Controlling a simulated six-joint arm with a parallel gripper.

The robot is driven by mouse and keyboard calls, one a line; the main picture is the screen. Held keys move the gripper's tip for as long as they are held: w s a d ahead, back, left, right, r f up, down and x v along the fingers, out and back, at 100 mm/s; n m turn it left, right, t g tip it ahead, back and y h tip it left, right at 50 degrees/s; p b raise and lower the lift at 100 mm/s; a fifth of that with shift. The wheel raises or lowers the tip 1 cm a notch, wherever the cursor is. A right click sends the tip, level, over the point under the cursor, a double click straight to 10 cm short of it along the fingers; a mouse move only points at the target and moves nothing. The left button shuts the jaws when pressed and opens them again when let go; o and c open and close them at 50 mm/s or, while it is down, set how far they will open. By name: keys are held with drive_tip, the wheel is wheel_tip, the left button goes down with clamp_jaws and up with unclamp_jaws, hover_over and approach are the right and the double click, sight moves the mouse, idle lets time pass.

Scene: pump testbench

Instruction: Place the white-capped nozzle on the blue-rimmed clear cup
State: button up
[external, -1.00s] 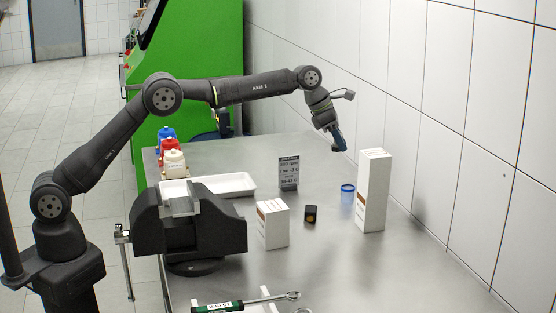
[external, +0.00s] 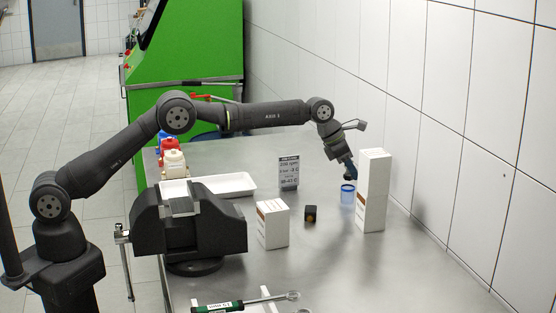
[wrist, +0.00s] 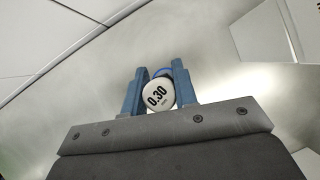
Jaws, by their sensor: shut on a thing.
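The clear cup with the blue rim (external: 347,194) stands upright on the metal table, left of a tall white box. My gripper (external: 350,174) is just above the cup, pointing down and slightly tilted. In the wrist view my gripper (wrist: 159,80) has its blue fingers shut on the white-capped nozzle (wrist: 159,95), whose round cap reads "0.30". A bit of the blue rim (wrist: 163,72) shows just behind the cap in that view. The rest of the cup is hidden there. Whether nozzle and cup touch, I cannot tell.
The tall white box (external: 373,190) stands close on the right of the cup, with the tiled wall beyond. A vise (external: 188,225) is farther left.

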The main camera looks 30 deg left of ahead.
drive_tip(key=shift+f, duration=1.2)
drive_tip(key=shift+f, duration=0.15)
drive_tip(key=o, duration=1)
drive_tip(key=shift+a+r, duration=0.1)
drive_tip(key=shift+r, duration=0.45)
drive_tip(key=v, duration=1.1)
drive_tip(key=shift+s, duration=0.15)
